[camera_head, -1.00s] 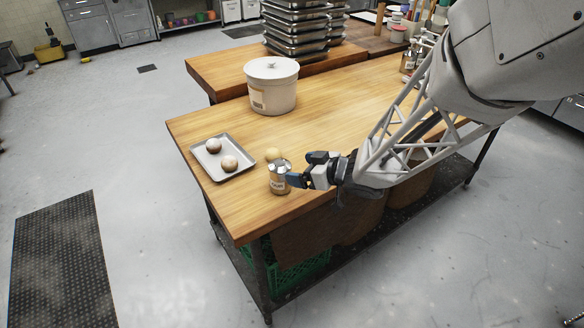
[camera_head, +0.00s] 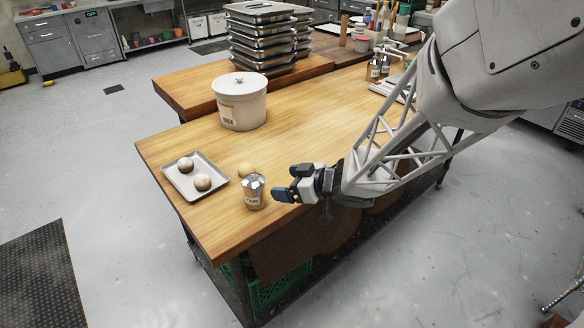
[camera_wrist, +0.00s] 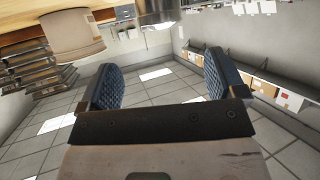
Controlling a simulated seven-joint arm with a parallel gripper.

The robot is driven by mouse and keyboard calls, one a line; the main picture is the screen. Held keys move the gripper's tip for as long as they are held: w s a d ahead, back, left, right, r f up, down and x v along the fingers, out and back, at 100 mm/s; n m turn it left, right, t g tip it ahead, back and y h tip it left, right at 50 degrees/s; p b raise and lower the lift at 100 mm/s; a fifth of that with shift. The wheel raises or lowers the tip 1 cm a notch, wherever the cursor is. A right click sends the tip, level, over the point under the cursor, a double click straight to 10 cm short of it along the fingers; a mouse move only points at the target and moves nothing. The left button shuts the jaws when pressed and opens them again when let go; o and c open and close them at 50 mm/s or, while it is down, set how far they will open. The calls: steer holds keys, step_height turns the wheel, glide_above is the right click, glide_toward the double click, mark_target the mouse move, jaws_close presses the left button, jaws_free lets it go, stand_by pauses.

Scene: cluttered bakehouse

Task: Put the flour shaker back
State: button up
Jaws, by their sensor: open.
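The flour shaker (camera_head: 254,194), a small labelled can with a shiny metal top, stands upright on the wooden worktable (camera_head: 225,222) near its front edge. My gripper (camera_head: 286,184) is just right of the shaker, with a small gap between them. In the wrist view my gripper (camera_wrist: 160,70) has its two blue-padded fingers wide apart and nothing between them. A shiny round metal part, seemingly the shaker's top (camera_wrist: 158,12), shows beyond the fingers at the upper edge of that upside-down view. The rest of the shaker is cut off there.
A white lidded tub (camera_head: 241,108) stands farther back. Stacked pans (camera_head: 262,40) and bottles (camera_head: 376,68) are at the back. The table's middle is clear.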

stand_by(0.3)
steer(key=s+d+r+m+t+h, duration=0.1)
steer(key=d+r+m+t+h, duration=0.2)
steer(key=d, duration=0.4)
steer(key=d+r+m+h, duration=0.3)
steer(key=d+r+h, duration=0.1)
steer(key=d+h, duration=0.15)
steer(key=s+d+r+m+t+h, duration=0.1)
steer(key=d+r+m+t+h, duration=0.15)
steer(key=d, duration=0.55)
steer(key=s+d+r+m+g, duration=0.1)
steer(key=s+g, duration=0.1)
steer(key=s, duration=0.5)
steer(key=s+d+r+m+g+h, duration=0.1)
steer(key=s+d+m+g, duration=0.1)
steer(key=s, duration=0.5)
steer(key=s+d+r+m+g, duration=0.1)
steer(key=s+g, duration=0.3)
steer(key=s, duration=0.4)
steer(key=shift+d+r+m, duration=0.25)
steer(key=shift+r+m, duration=0.25)
steer(key=shift+m, duration=0.15)
steer(key=shift+h, duration=0.3)
